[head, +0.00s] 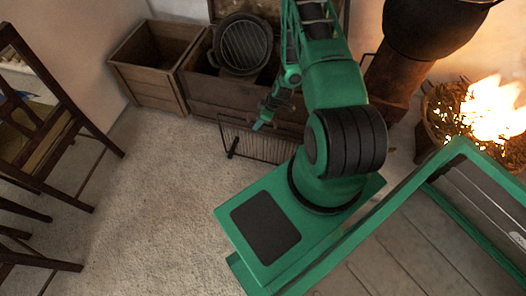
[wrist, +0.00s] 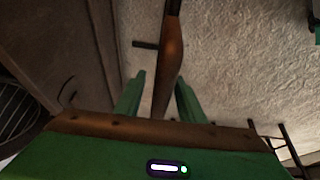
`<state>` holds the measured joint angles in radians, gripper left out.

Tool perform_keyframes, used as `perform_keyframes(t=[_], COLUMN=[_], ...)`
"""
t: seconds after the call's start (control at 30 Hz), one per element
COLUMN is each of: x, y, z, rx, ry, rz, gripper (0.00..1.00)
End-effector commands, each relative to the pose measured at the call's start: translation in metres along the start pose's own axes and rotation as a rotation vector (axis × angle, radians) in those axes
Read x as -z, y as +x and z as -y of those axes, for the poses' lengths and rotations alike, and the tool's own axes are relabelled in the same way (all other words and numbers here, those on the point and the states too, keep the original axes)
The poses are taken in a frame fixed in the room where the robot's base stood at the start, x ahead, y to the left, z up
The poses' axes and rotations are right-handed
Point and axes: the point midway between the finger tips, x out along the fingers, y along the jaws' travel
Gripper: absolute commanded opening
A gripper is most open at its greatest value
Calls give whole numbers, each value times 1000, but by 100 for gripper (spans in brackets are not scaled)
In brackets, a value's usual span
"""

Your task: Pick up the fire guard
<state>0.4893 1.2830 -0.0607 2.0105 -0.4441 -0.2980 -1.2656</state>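The fire guard (head: 268,146) is a low dark wire panel with a thin frame and a black foot at its left end. It stands on the floor in front of the wooden boxes, and my arm hides part of its right side. My gripper (head: 260,123) is over its upper edge, pointing down. In the wrist view the guard (wrist: 172,60) is a brown bar seen nearly end-on, running between the two green fingers of my gripper (wrist: 158,92). The fingers are apart, one on each side, with a gap showing beside the bar. Any contact is hard to tell.
Two wooden crates (head: 150,88) stand against the wall behind the guard, with a round ridged pan (head: 245,45) at the right one. A fire (head: 495,105) burns at the right, below a dark pot (head: 430,25). A wooden chair (head: 60,125) stands left; the floor between is clear.

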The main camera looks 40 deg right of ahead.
Motion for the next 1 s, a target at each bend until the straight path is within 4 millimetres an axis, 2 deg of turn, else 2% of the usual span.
perform_keyframes(t=[0.93, 0.97, 1.0], x=[-2, -2, -2], y=[4, 4, 4], z=[0, 0, 0], rx=[0, 0, 0], ry=[0, 0, 0], rz=[0, 0, 0], gripper=[36, 33, 24])
